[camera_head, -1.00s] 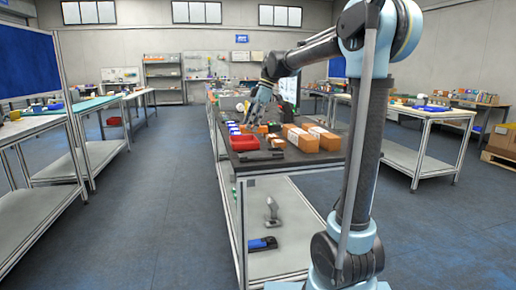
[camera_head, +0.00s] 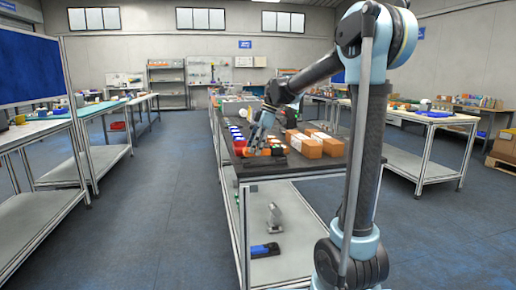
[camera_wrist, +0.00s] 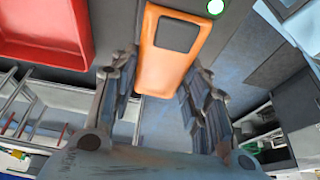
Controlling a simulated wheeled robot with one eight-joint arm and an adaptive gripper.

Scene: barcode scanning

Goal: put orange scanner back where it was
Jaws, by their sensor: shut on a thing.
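The orange scanner (camera_wrist: 170,55) lies between the two fingers of my gripper (camera_wrist: 158,88) in the wrist view, and they are shut on it. It has a dark window on its face. In the head view my gripper (camera_head: 256,140) is low over the near end of the middle workbench (camera_head: 310,167), beside a red tray (camera_head: 238,144). The held scanner is mostly hidden there by the fingers. I cannot tell whether it touches the bench. The red tray (camera_wrist: 45,30) also shows at upper left in the wrist view.
Brown cardboard boxes (camera_head: 306,144) stand right of my gripper. A dark device (camera_head: 262,161) lies near the bench's front edge. A grey scanner-like object (camera_head: 274,216) and a blue and black item (camera_head: 264,250) are on the lower shelf. Open floor lies left.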

